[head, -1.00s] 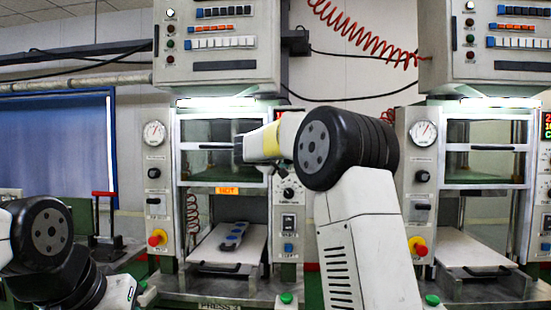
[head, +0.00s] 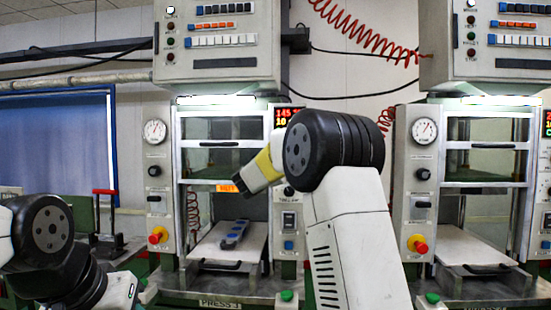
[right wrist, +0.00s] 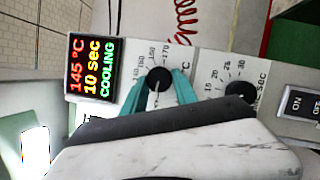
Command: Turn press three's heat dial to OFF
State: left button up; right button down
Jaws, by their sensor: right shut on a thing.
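Press three's heat dial (right wrist: 159,79) is a black round knob with temperature marks up to 170 °C around it, in the right wrist view. The teal fingers of my right gripper (right wrist: 158,84) are shut on it, one on each side. The pointer is hard to read, and I see no OFF mark. The display (right wrist: 91,68) beside it reads 145 °C, 10 sec, COOLING; it also shows in the head view (head: 286,117). In the head view, my right arm hides the dial and gripper fingers. My left arm is at the lower left, its fingers not visible.
A second black dial (right wrist: 240,91), marked in seconds, sits close beside the heat dial. An ON switch (right wrist: 298,103) is further right. A blue-grey piece (head: 235,234) lies on press three's lower plate (head: 210,250). A similar press (head: 475,245) stands at the right.

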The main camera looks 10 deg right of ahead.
jog(key=shift+s+d+r+n+t, duration=0.1)
jog(key=shift+d+r+n+t, duration=0.2)
jog(key=shift+n, duration=0.4)
jog(key=c, duration=1)
grip_release()
jog(key=shift+o, duration=0.2)
jog(key=shift+a+f, duration=0.1)
jog(key=v, duration=0.7)
jog(key=shift+s+a, duration=0.3)
jog(key=shift+d+f, duration=0.1)
